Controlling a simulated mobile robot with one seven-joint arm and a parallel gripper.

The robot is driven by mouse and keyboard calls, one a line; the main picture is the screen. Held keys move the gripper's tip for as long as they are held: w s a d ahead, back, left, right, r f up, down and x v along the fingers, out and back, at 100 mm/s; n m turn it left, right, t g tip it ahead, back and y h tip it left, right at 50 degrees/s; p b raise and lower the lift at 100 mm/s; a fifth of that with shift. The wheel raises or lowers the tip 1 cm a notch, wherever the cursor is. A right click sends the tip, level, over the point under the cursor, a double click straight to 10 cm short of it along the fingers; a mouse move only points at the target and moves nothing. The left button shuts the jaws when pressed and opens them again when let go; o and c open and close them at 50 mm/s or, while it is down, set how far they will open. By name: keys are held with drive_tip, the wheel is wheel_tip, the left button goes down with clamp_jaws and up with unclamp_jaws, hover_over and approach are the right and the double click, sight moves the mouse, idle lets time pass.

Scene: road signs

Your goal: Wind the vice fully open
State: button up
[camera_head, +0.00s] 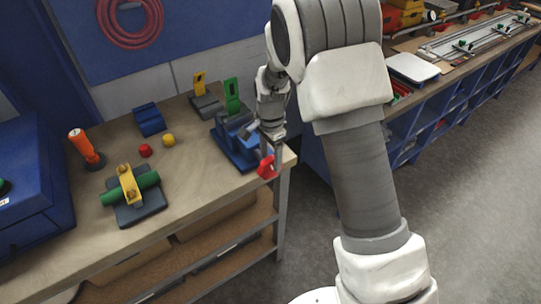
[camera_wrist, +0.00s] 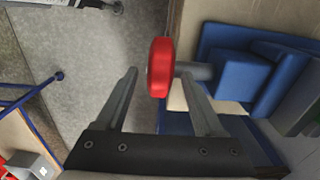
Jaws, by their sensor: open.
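The blue vice (camera_head: 238,150) stands at the right end of the workbench. Its red round knob (camera_head: 267,167) sits on a grey spindle at the near side, over the bench edge. In the wrist view the knob (camera_wrist: 160,68) shows edge-on, with the spindle (camera_wrist: 192,72) leading right to the blue vice body (camera_wrist: 240,75). My gripper (camera_head: 270,158) points down at the knob. In the wrist view my gripper (camera_wrist: 159,74) is open, its fingertips appearing on either side of the knob; whether they touch it is unclear. My arm partly covers the vice in the head view.
On the bench stand a green upright piece (camera_head: 232,96), a yellow upright piece (camera_head: 199,84), a blue block (camera_head: 149,120), red (camera_head: 145,150) and yellow balls (camera_head: 169,140), an orange-handled tool (camera_head: 84,146) and a clamped green cylinder (camera_head: 142,190). The bench front is clear.

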sight(259, 170)
clamp_jaws()
drive_tip(key=shift+a, duration=0.15)
idle(0.4)
drive_tip(key=shift+s+a+f+t+h+b, duration=0.1)
drive_tip(key=shift+s+a+t+h+b, duration=0.15)
drive_tip(key=shift+t+h+b, duration=0.35)
drive_tip(key=shift+s+a+f+t+h+b, duration=0.1)
drive_tip(key=shift+a+t+h+b, duration=0.25)
drive_tip(key=shift+h, duration=0.35)
drive_tip(key=t+h+b, duration=0.1)
drive_tip(key=a+t+h+b, duration=0.1)
drive_tip(key=b, duration=0.1)
drive_tip(key=shift+s+f+h, duration=0.35)
drive_tip(key=shift+h, duration=0.05)
drive_tip(key=t+h+b, duration=0.1)
drive_tip(key=b, duration=0.1)
drive_tip(key=a+f+t+h+b, duration=0.1)
drive_tip(key=h+b, duration=0.1)
drive_tip(key=shift+s+f+b, duration=0.15)
drive_tip(key=shift+s+b, duration=0.2)
drive_tip(key=shift+b, duration=0.05)
drive_tip(key=t+h+b, duration=0.1)
drive_tip(key=b, duration=0.1)
drive_tip(key=t+h+b, duration=0.1)
drive_tip(key=h+b, duration=0.1)
drive_tip(key=shift+s+a+f, duration=0.2)
drive_tip(key=shift+f, duration=0.2)
drive_tip(key=shift+h+b, duration=0.3)
drive_tip(key=shift+b, duration=0.05)
